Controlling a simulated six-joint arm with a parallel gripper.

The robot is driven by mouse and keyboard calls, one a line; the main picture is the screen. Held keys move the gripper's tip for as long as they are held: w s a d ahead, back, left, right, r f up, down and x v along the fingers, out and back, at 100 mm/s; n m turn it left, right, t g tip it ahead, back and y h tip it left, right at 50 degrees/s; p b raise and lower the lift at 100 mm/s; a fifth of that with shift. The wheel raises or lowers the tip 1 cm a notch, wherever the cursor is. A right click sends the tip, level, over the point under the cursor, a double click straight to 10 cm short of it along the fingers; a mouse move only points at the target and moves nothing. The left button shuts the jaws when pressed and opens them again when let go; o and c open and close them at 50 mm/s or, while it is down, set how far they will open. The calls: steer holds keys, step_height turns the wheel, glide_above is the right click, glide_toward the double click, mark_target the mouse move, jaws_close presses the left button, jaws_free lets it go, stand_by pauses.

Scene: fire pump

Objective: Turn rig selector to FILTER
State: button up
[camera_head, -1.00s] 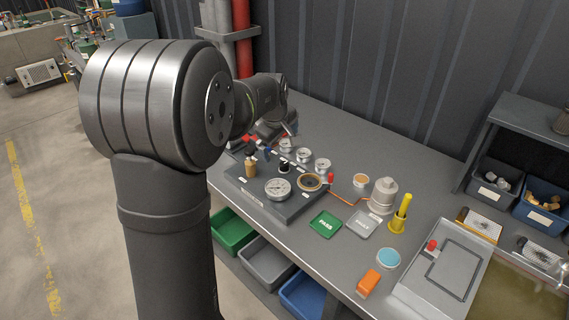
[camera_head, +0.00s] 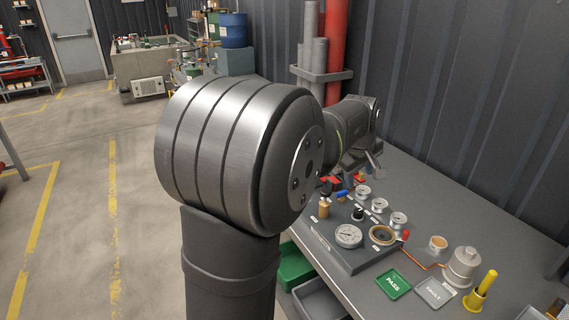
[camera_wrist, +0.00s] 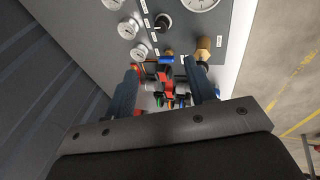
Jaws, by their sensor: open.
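The test rig panel (camera_head: 345,262) is a grey block on the bench with gauges, fittings and small labels too small to read. A black round knob (camera_head: 357,213), which may be the rig selector, stands among the gauges; it also shows at the top of the wrist view (camera_wrist: 162,22). A blue lever (camera_wrist: 153,59) and red handles (camera_wrist: 164,74) sit near the panel edge. My gripper (camera_wrist: 163,78) is open, its two dark fingers either side of the red parts in the picture; contact cannot be told. In the head view my arm mostly hides it.
A large gauge (camera_head: 348,236), several small gauges and a brass fitting (camera_wrist: 203,48) crowd the panel. Green PASS (camera_head: 393,284) and grey FAULT (camera_head: 434,292) trays lie to the right. Red and grey pipes (camera_head: 335,50) stand behind the arm against the wall.

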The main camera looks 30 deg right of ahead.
steer(key=m, duration=0.9)
glide_toward(359, 211)
steer(key=shift+t+y, duration=0.4)
steer(key=x, duration=0.8)
steer(key=shift+s+d+f, duration=0.15)
steer(key=shift+d+f, duration=0.15)
steer(key=shift+d, duration=0.1)
steer(key=c, duration=1)
